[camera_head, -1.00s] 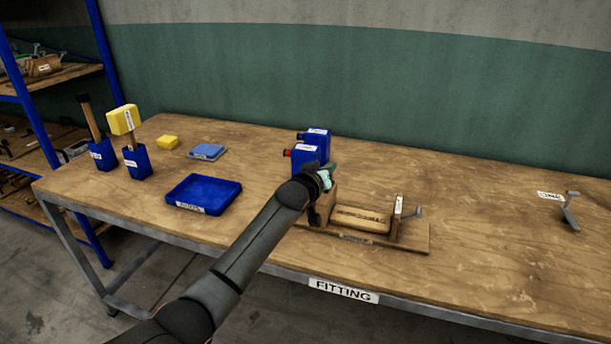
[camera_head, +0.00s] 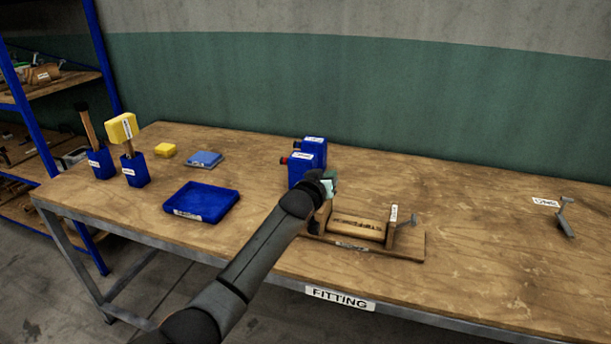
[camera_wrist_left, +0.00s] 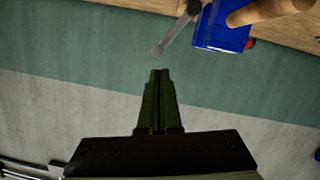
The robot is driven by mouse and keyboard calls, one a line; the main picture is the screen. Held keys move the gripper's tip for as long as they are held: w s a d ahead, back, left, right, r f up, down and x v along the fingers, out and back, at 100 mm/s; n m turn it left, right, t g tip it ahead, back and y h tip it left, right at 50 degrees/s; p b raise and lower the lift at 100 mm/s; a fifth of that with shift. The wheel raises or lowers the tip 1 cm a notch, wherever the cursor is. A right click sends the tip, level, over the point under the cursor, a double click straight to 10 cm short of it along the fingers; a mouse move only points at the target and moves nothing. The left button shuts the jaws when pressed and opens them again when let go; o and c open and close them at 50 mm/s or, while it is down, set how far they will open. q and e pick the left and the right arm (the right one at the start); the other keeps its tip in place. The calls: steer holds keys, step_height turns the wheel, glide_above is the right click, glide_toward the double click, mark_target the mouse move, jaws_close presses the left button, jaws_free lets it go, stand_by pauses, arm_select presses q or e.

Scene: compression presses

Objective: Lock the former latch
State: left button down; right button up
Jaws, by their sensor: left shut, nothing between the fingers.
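The former (camera_head: 425,248) is a wooden fixture on the bench, with a pale wooden block lying between two upright ends. My left gripper (camera_head: 330,184) is above the former's left end, and my own wrist partly hides that end. In the left wrist view the fingers (camera_wrist_left: 158,76) are shut and empty. A grey lever with a rounded tip (camera_wrist_left: 172,36) lies just beyond the fingertips, apart from them in the picture. I cannot tell whether it is the latch. My right gripper is in neither view.
Two blue containers (camera_head: 309,160) stand close behind my left wrist. A loose grey metal part (camera_head: 566,215) is at the far right. The bench between is clear.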

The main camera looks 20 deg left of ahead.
arm_select(q)
steer(key=s+a+r+p, duration=0.2)
steer(key=s+r, duration=0.3)
steer(key=s, duration=0.4)
steer(key=shift+s+a+r, duration=0.15)
steer(key=shift+s+a, duration=0.05)
steer(key=shift+s, duration=0.15)
steer(key=s+f+m+g, duration=0.15)
steer(key=s+f, duration=0.55)
steer(key=f, duration=0.7)
steer(key=s+f+m+g, duration=0.1)
steer(key=s+f, duration=0.5)
steer(key=s, duration=0.4)
steer(key=s+f+g, duration=0.2)
steer(key=s+f, duration=0.4)
steer(key=s, duration=0.4)
steer(key=s+f+m+g, duration=0.1)
steer(key=s+f, duration=0.6)
steer(key=s, duration=0.3)
steer(key=shift+s+m+h, duration=0.3)
steer(key=shift+m+h, duration=0.05)
steer(key=shift+h, duration=0.05)
steer(key=shift+f, duration=0.1)
